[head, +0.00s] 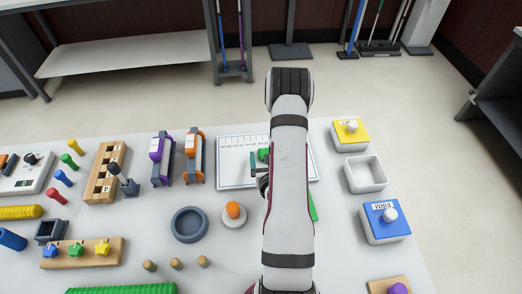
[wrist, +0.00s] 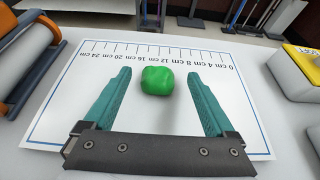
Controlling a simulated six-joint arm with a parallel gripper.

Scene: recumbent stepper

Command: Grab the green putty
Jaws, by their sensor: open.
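The green putty (wrist: 157,80) is a rounded lump on the white measuring sheet (wrist: 70,110) in the wrist view. In the head view a small part of the putty (head: 263,155) shows at the left edge of my arm, which hides the rest. My gripper (wrist: 158,80) is open, with its two teal fingers apart, one on each side of the putty. Neither finger appears to touch it. In the head view my gripper (head: 256,163) is mostly hidden behind my arm.
Purple (head: 162,160) and orange (head: 194,157) clamp-like devices stand left of the sheet (head: 229,178). A yellow box (head: 351,135), an empty white tray (head: 365,174) and a blue box (head: 384,223) labelled FIRM stand on the right. A grey ring (head: 190,224) lies nearer.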

